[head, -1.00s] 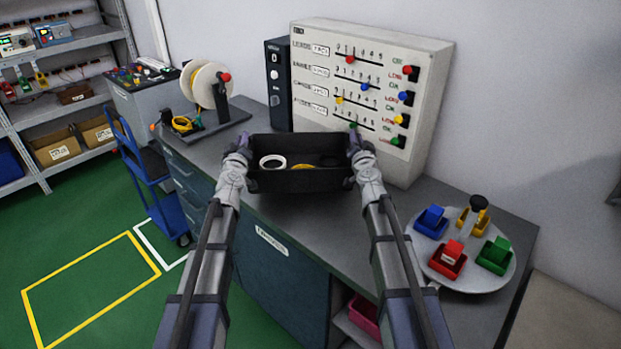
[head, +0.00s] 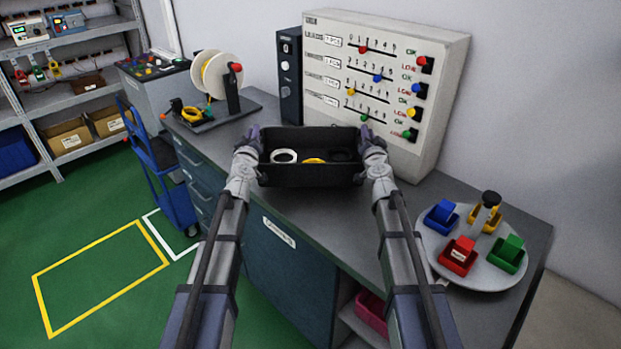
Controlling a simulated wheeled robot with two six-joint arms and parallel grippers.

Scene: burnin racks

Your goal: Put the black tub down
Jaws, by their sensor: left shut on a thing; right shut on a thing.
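The black tub (head: 311,175) is in the middle of the head view, in front of the white slider panel. It looks level and holds a white ring (head: 284,156), a yellow item (head: 314,160) and a dark item. My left gripper (head: 256,142) is shut on the tub's left end. My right gripper (head: 368,142) is shut on its right end. The tub is over the grey worktop (head: 255,214); whether its base touches the worktop cannot be told. The fingertips are partly hidden at the tub's ends.
The slider panel (head: 385,85) and a dark upright box (head: 289,80) stand behind the tub. A reel stand (head: 215,110) is at the left. A round tray (head: 482,283) with small coloured bins is at the right. Bare worktop lies between tub and tray.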

